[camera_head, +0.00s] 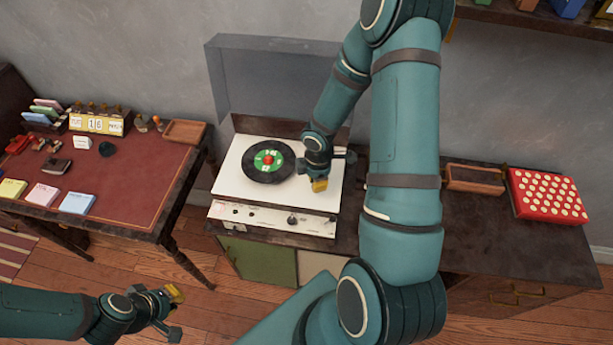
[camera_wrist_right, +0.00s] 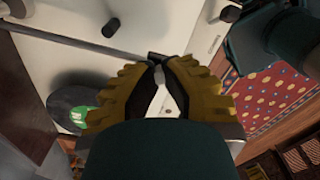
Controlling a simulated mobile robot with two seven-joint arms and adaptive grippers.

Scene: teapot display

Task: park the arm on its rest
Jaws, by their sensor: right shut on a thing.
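The record player (camera_head: 230,180) has a white deck with a black record (camera_head: 254,174) with a green label on its left; the record also shows in the right wrist view (camera_wrist_right: 62,106). My right gripper (camera_head: 320,185) is low over the deck's right side, right of the record. In the right wrist view its yellow fingertips (camera_wrist_right: 158,66) meet around the dark end of the thin tonearm (camera_wrist_right: 80,43), which runs off to the left above the deck. The tonearm is hidden in the head view. I cannot pick out its rest. My left gripper (camera_head: 175,294) is over the floor, far from the player.
The clear lid (camera_head: 265,75) stands raised behind the deck. A short black post (camera_wrist_right: 111,28) stands on the deck near the tonearm. A red dotted box (camera_head: 547,196) and a wooden tray (camera_head: 474,179) are to the right. A desk (camera_head: 130,185) stands at left.

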